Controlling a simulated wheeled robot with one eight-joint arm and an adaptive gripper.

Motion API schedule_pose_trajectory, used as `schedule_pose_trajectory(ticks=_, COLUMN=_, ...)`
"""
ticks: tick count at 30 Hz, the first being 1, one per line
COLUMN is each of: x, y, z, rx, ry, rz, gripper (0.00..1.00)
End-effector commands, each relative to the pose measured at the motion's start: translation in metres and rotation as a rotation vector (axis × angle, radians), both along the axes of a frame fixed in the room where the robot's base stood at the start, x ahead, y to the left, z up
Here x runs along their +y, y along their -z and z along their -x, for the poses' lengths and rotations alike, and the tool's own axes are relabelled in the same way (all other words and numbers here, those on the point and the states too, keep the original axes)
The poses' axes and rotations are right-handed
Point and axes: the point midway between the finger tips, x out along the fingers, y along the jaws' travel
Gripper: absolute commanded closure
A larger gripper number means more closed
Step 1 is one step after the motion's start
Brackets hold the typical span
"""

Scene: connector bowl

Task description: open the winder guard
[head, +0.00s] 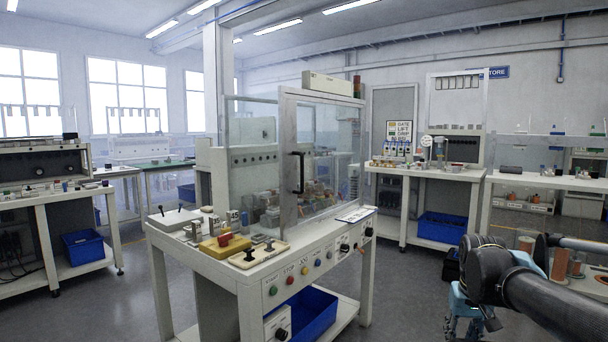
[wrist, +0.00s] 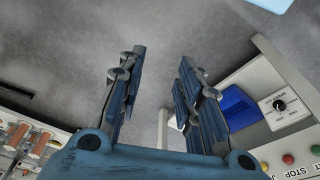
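The winder guard (head: 325,160) is a clear panel in a pale metal frame, standing on the white machine bench in the middle of the head view. It looks shut. Its black handle (head: 298,172) is upright on the left stile of the frame. My gripper (head: 465,322) is low at the lower right of the head view, well apart from the guard. In the wrist view my gripper (wrist: 160,75) has its two blue-grey fingers spread with nothing between them, above grey floor. The guard is not in the wrist view.
The bench front has coloured buttons (head: 290,279), also seen in the wrist view (wrist: 289,159). A blue bin (head: 305,310) sits on its lower shelf. A yellow block (head: 224,245) and small tools lie on its left top. Open floor (head: 405,290) lies between bench and arm.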

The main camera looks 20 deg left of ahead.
Motion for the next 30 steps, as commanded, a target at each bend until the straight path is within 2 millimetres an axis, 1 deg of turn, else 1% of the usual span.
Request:
schedule_pose_trajectory(ticks=1, x=0.004, y=-0.001, z=0.001, rx=-0.009, ry=-0.019, rz=-0.012, gripper=0.68)
schedule_pose_trajectory(ticks=2, x=0.009, y=-0.004, z=-0.003, rx=-0.017, ry=-0.036, rz=-0.023, gripper=0.68)
schedule_pose_trajectory(ticks=5, x=0.031, y=-0.018, z=-0.025, rx=-0.062, ry=-0.132, rz=-0.086, gripper=0.68)
schedule_pose_trajectory(ticks=8, x=0.07, y=-0.042, z=-0.056, rx=-0.144, ry=-0.275, rz=-0.181, gripper=0.68)
schedule_pose_trajectory(ticks=9, x=0.088, y=-0.054, z=-0.069, rx=-0.185, ry=-0.337, rz=-0.223, gripper=0.68)
schedule_pose_trajectory(ticks=11, x=0.115, y=-0.074, z=-0.089, rx=-0.253, ry=-0.426, rz=-0.286, gripper=0.68)
schedule_pose_trajectory(ticks=12, x=0.133, y=-0.088, z=-0.103, rx=-0.299, ry=-0.48, rz=-0.324, gripper=0.68)
schedule_pose_trajectory(ticks=14, x=0.159, y=-0.109, z=-0.122, rx=-0.374, ry=-0.554, rz=-0.379, gripper=0.68)
schedule_pose_trajectory(ticks=15, x=0.176, y=-0.124, z=-0.134, rx=-0.424, ry=-0.6, rz=-0.413, gripper=0.68)
schedule_pose_trajectory(ticks=17, x=0.2, y=-0.146, z=-0.152, rx=-0.502, ry=-0.66, rz=-0.462, gripper=0.68)
schedule_pose_trajectory(ticks=18, x=0.215, y=-0.161, z=-0.164, rx=-0.556, ry=-0.696, rz=-0.491, gripper=0.68)
schedule_pose_trajectory(ticks=20, x=0.237, y=-0.184, z=-0.181, rx=-0.637, ry=-0.742, rz=-0.533, gripper=0.68)
schedule_pose_trajectory(ticks=21, x=0.252, y=-0.198, z=-0.193, rx=-0.692, ry=-0.766, rz=-0.559, gripper=0.68)
schedule_pose_trajectory(ticks=23, x=0.272, y=-0.22, z=-0.21, rx=-0.774, ry=-0.797, rz=-0.593, gripper=0.68)
schedule_pose_trajectory(ticks=24, x=0.285, y=-0.234, z=-0.221, rx=-0.827, ry=-0.812, rz=-0.614, gripper=0.68)
schedule_pose_trajectory(ticks=27, x=0.314, y=-0.266, z=-0.249, rx=-0.956, ry=-0.833, rz=-0.652, gripper=0.68)
schedule_pose_trajectory(ticks=30, x=0.337, y=-0.292, z=-0.274, rx=-1.065, ry=-0.833, rz=-0.677, gripper=0.68)
